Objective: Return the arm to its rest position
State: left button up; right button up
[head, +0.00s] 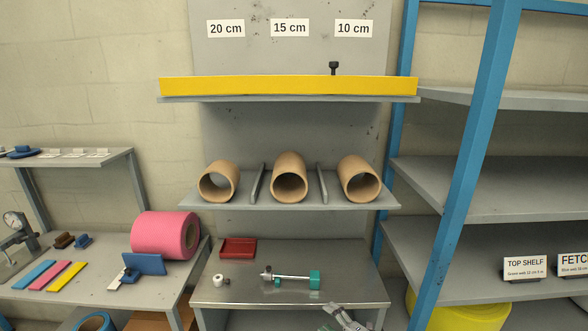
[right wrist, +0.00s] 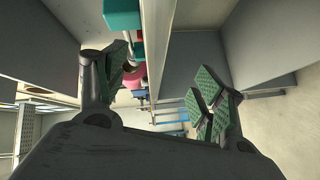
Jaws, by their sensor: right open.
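My right gripper (head: 346,317) shows at the bottom edge of the head view, in front of the grey bench (head: 225,292). Most of its arm is out of the frame. In the right wrist view its two green-padded fingers (right wrist: 165,88) stand wide apart with nothing held between them. My left gripper is not in view.
A silver and teal tool (head: 290,277), a red tray (head: 238,247) and a small white roll (head: 218,280) lie on the bench. Three cardboard cores (head: 289,177) sit on the shelf above. A blue rack post (head: 466,165) stands right. A pink roll (head: 165,235) is left.

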jog(key=s+d+f+m+g+h, duration=0.1)
jog(key=s+d+f+m+h, duration=0.25)
jog(key=s+f, duration=0.45)
jog(key=s+d+f+m+g+h+p, duration=0.1)
jog(key=s+d+f+m+h, duration=0.35)
jog(key=f, duration=0.65)
jog(key=s+d+f+m+g+h, duration=0.1)
jog(key=s+d+f+m, duration=0.35)
jog(key=s+f, duration=0.4)
jog(key=s+f+m+g, duration=0.2)
jog(key=s+f, duration=0.2)
jog(key=s, duration=0.8)
jog(key=s+d+f+m+g+h, duration=0.1)
jog(key=s+f+m+g, duration=0.2)
jog(key=s, duration=0.9)
jog(key=s+f+m+g+h, duration=0.1)
jog(key=s+f+m+g, duration=0.2)
jog(key=s, duration=0.9)
notch_tip(320, 180, down, 3)
jog(key=shift+d+p, duration=0.35)
jog(key=shift+p, duration=0.1)
jog(key=shift+f, duration=0.1)
